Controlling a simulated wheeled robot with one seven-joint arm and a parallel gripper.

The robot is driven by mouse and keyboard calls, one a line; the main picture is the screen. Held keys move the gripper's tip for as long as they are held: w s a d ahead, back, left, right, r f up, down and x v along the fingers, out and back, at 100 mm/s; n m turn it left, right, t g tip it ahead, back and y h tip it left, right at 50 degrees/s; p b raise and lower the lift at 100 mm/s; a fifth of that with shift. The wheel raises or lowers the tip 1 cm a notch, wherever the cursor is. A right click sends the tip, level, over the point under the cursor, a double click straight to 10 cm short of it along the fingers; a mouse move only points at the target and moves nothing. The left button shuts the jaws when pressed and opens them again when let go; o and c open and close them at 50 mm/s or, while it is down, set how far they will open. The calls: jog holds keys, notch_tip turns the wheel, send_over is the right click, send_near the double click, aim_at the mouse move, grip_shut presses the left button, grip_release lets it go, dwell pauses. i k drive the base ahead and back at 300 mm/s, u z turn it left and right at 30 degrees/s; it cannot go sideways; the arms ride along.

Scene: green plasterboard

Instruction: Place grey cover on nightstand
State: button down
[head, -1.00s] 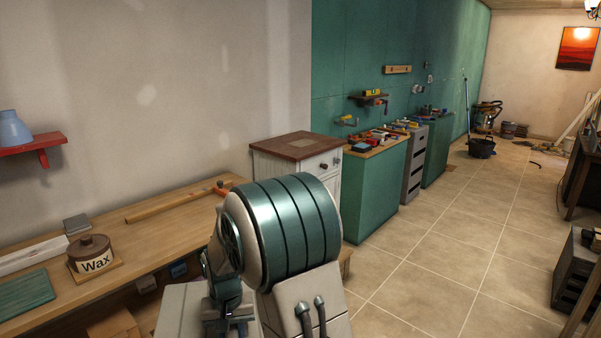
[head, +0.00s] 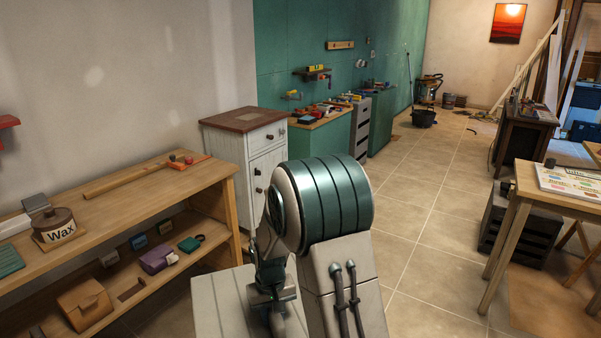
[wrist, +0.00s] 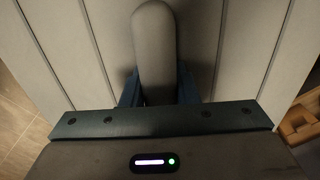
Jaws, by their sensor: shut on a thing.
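The nightstand looks to be the white cabinet with a brown top (head: 243,118), a drawer and a door with dark knobs, beyond the workbench in the head view. Its top looks bare. In the wrist view my gripper (wrist: 158,95) has its blue fingers shut on a rounded grey piece, seemingly the grey cover (wrist: 154,40). Its far end points up in the picture. A pale slatted surface lies behind it; I cannot tell whether they touch.
A wooden workbench (head: 140,195) with a wax tin (head: 56,224) runs along the left. Green cabinets (head: 322,143) stand beyond the nightstand. A wooden table (head: 515,205) and dark crate (head: 525,235) are at right. Tiled floor (head: 435,205) is open between.

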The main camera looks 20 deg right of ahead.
aim_at(246, 115)
jog(key=z, duration=0.05)
jog(key=k, duration=0.4)
jog(key=z, duration=1.25)
jog(key=i, duration=1.3)
jog(key=z, duration=0.4)
jog(key=i, duration=2.3)
jog(key=u, duration=1)
jog(key=i, duration=0.75)
jog(key=u, duration=1.45)
jog(key=i, duration=0.65)
jog(key=u, duration=0.45)
